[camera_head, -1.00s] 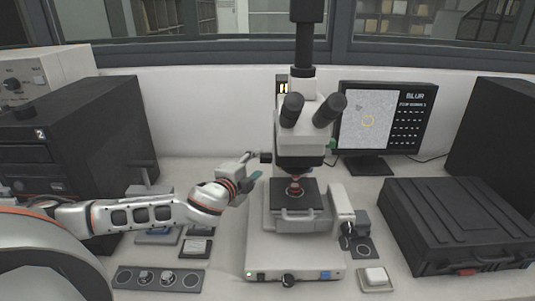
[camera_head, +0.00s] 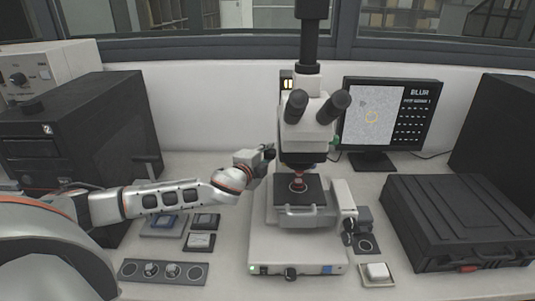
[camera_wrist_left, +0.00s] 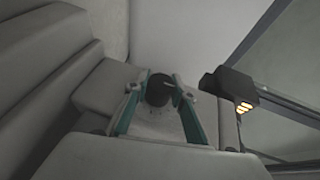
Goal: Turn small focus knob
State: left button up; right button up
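The white microscope (camera_head: 305,135) stands at the middle of the bench. My left gripper (camera_head: 266,154) is at its left side, at about stage-arm height; its fingers are mostly hidden in the head view. In the left wrist view the gripper (camera_wrist_left: 158,100) has its two teal-padded fingers apart. A dark round knob (camera_wrist_left: 157,89) shows between the fingertips, close to both; I cannot tell whether they touch it, or whether it is the small focus knob. Dark knobs (camera_head: 348,232) also show low on the microscope's right side. My right gripper is out of view.
The monitor (camera_head: 372,118) behind reads "BLUR". A black case (camera_head: 458,215) lies on the right. A knob panel (camera_head: 163,272) and small trays (camera_head: 199,242) lie front left. A dark cabinet (camera_head: 75,150) stands at the left.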

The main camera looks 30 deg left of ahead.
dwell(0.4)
pick_arm(q)
jog(key=n+g+h, duration=0.1)
jog(key=g, duration=0.2)
jog(key=shift+r+g, duration=0.1)
jog(key=shift+g, duration=0.3)
jog(key=n+g+h, duration=0.1)
jog(key=g, duration=0.2)
jog(key=shift+w+g+h, duration=0.1)
jog(key=shift+g+h, duration=0.2)
jog(key=shift+h, duration=0.1)
jog(key=g+h, duration=0.1)
jog(key=g, duration=0.1)
jog(key=n+g+h, duration=0.1)
jog(key=g+h, duration=0.1)
jog(key=g, duration=0.1)
jog(key=shift+d+n, duration=0.1)
jog(key=shift+n, duration=0.2)
jog(key=shift+s+g+h, duration=0.2)
jog(key=shift+g+h, duration=0.3)
jog(key=shift+g, duration=0.5)
jog(key=shift+f+n, duration=0.2)
jog(key=shift+n, duration=0.1)
jog(key=shift+f+g, duration=0.1)
jog(key=shift+g, duration=0.3)
jog(key=o, duration=1.1)
